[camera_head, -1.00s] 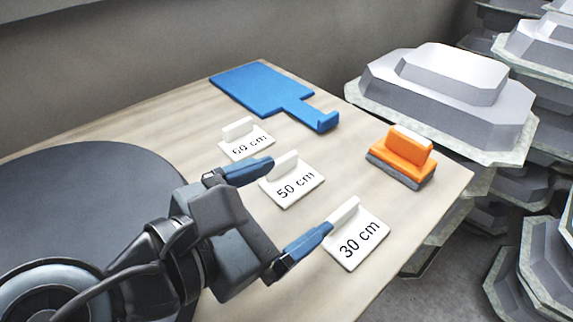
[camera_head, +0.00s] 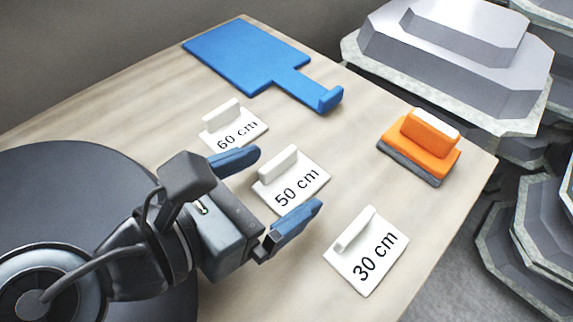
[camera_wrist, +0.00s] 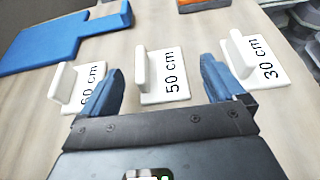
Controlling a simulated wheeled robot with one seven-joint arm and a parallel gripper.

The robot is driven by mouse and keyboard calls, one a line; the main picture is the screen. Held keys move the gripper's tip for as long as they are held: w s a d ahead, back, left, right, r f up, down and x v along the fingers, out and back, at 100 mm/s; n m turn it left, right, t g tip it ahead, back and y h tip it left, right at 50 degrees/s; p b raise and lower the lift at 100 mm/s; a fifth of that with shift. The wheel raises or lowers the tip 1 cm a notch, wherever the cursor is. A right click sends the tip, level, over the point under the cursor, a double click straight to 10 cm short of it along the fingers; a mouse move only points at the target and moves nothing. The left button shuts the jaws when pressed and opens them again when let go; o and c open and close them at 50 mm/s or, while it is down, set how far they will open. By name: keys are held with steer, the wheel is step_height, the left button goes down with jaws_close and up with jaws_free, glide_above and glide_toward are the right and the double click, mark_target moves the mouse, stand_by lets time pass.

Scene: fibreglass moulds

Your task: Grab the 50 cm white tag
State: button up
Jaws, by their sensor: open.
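The white 50 cm tag (camera_head: 311,187) lies flat on the table with a raised white grip block along one edge. My gripper (camera_head: 277,187) is open and empty, its two blue fingers pointing toward this tag. In the wrist view the 50 cm tag (camera_wrist: 172,85) lies ahead between the fingertips (camera_wrist: 162,78), which look apart from it. The white 60 cm tag (camera_head: 246,133) lies beyond one finger, which hides part of it in the wrist view. The white 30 cm tag (camera_head: 365,262) lies on the other side, partly behind the other finger in the wrist view.
A blue board with a handle (camera_head: 243,57) lies at the back of the table (camera_head: 130,105). An orange block on a grey base (camera_head: 424,139) sits near the right edge. Grey stacked moulds (camera_head: 450,60) stand beyond that edge.

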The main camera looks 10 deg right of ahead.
mark_target(294, 179)
steer(key=shift+p+x, duration=0.45)
steer(key=shift+x, duration=1.8)
